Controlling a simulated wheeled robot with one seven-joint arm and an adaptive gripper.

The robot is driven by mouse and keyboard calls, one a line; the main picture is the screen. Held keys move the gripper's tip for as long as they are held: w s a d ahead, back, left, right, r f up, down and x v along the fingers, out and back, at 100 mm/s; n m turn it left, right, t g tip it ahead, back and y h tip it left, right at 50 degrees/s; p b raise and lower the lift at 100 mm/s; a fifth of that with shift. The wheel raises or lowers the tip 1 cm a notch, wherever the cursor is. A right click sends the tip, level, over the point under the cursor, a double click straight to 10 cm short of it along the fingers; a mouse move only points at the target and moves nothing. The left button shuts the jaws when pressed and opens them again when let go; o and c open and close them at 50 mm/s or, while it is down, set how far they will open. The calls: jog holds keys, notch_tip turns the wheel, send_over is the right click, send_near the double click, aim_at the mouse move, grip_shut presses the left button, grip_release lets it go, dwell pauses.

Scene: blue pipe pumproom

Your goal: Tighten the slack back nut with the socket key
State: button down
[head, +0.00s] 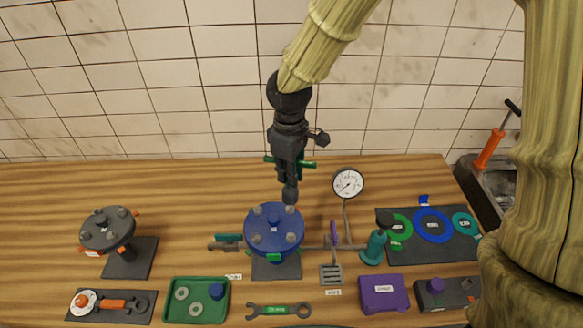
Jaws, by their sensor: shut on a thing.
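My gripper (291,150) is shut on the socket key, with the green cross handle (306,164) sticking out on both sides of it. The dark socket end (290,193) points down over the back right of the blue flange (268,240). The flange sits on a dark stand, with several grey nuts on its top. The back left nut (257,210) and a front right nut (291,238) show clear of the key.
A pressure gauge (348,184) stands close at the right of the key. A grey flange (107,229) stands at the left. A green tray (196,314), a spanner (279,310) and a purple box (384,294) line the front. The back left bench is clear.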

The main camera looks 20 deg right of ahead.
aim_at(291, 188)
jog(key=shift+w+f, duration=0.35)
jog(key=shift+f, duration=0.25)
jog(key=shift+s+f, duration=0.35)
jog(key=shift+s, duration=0.1)
jog(key=shift+w+f+b, duration=0.3)
jog(key=shift+f, duration=0.4)
jog(key=shift+s, duration=0.25)
jog(key=shift+w+f, duration=0.1)
jog(key=shift+f, duration=0.3)
jog(key=shift+s+f+b, duration=0.25)
jog(key=shift+f+b, duration=0.2)
jog(key=shift+f, duration=0.15)
